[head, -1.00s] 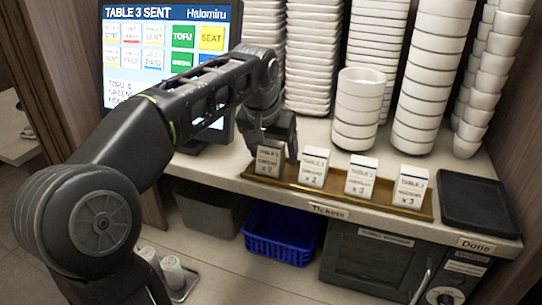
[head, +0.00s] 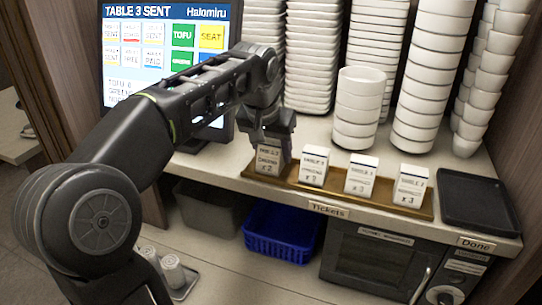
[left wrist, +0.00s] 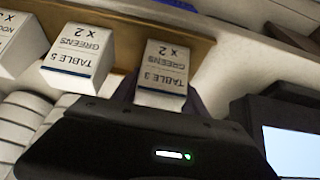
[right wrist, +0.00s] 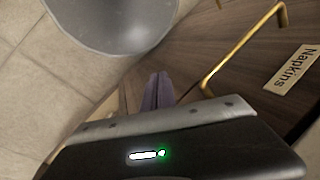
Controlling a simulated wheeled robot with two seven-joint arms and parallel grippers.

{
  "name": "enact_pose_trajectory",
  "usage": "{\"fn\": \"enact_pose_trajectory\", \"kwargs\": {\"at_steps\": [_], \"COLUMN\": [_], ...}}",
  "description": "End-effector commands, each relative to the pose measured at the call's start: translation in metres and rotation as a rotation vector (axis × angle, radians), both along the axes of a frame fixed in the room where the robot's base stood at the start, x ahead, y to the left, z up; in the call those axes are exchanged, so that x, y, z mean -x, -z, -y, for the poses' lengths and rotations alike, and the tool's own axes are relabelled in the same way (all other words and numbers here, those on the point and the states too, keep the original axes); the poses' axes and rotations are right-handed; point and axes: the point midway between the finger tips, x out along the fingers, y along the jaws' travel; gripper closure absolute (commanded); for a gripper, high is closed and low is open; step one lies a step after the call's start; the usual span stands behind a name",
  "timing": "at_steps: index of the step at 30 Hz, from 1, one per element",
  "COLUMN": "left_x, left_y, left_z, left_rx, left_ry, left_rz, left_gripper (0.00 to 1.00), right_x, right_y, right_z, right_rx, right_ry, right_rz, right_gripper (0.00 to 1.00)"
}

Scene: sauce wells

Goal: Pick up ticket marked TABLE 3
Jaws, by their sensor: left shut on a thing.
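The ticket marked TABLE 3, GREENS x 2 (left wrist: 163,72) is a small white block with dark print. In the left wrist view it sits between the fingers of my left gripper (left wrist: 162,92), which is shut on it. In the head view this ticket (head: 269,161) is at the left end of the brown ticket tray (head: 334,203), under my left gripper (head: 272,148). I cannot tell for sure whether its base is clear of the tray. My right gripper (right wrist: 158,90) shows only in its wrist view, its fingers together and empty.
A TABLE 5 ticket (left wrist: 77,58) stands beside the held one. Two more tickets (head: 361,175) (head: 411,186) stand further right. A dark tray (head: 478,203) lies at the right, stacked bowls (head: 357,110) behind, a screen (head: 165,60) at the left, a blue basket (head: 281,236) below.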

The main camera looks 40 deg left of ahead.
Motion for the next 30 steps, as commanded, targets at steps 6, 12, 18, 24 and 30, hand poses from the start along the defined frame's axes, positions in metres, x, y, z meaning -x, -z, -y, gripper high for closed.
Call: {"fn": "enact_pose_trajectory", "kwargs": {"at_steps": [6,12,18,24,30], "left_x": [0.000,0.000,0.000,-0.001,0.010], "left_y": [0.000,0.000,-0.004,-0.017,-0.032], "left_z": [0.000,0.000,0.000,0.000,0.003], "left_rx": [0.000,0.000,-0.001,0.000,-0.002], "left_ry": [0.000,0.000,0.000,0.000,0.001], "left_rz": [0.000,0.001,0.002,0.003,0.004], "left_gripper": [0.89,0.90,0.90,0.90,0.90], "right_x": [0.000,0.000,0.000,0.000,0.000], "right_y": [0.000,0.000,0.001,0.005,0.017], "right_z": [0.000,0.000,0.000,-0.001,-0.002], "right_rx": [0.000,0.000,0.000,-0.001,-0.003], "right_ry": [0.000,0.000,0.000,0.000,0.000], "right_rz": [0.000,0.000,0.000,0.002,0.005], "right_gripper": [1.00,1.00,1.00,1.00,1.00]}}
